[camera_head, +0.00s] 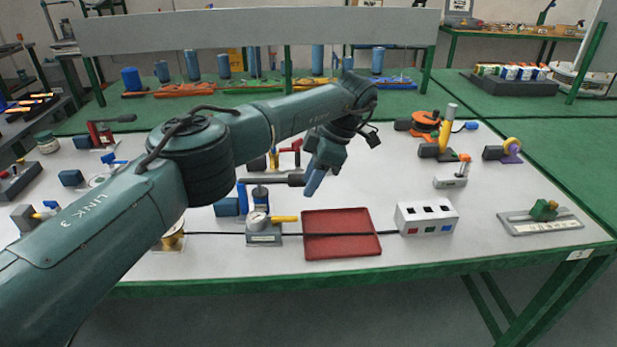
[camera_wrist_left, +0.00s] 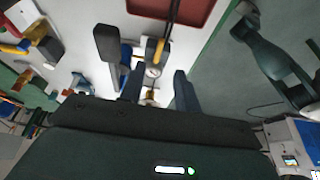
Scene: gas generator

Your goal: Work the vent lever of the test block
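The test block (camera_head: 263,236) is a grey block near the front middle of the table, with a round gauge on top. A yellow lever (camera_head: 285,219) sticks out from it to the right; I take this as the vent lever. My left gripper (camera_head: 314,181) hangs above and behind the lever, apart from it, with blue fingers pointing down. In the left wrist view the two fingers (camera_wrist_left: 160,88) are spread with nothing held. The gauge (camera_wrist_left: 152,72) shows between them, with the yellow lever (camera_wrist_left: 159,48) just beyond. My right gripper is not in view.
A red tray (camera_head: 341,246) lies right of the block, with a black hose crossing it to a white box (camera_head: 426,218). A dark horizontal handle (camera_head: 270,180) stands behind the block, close to the left gripper. A brass piece (camera_head: 172,239) stands at left.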

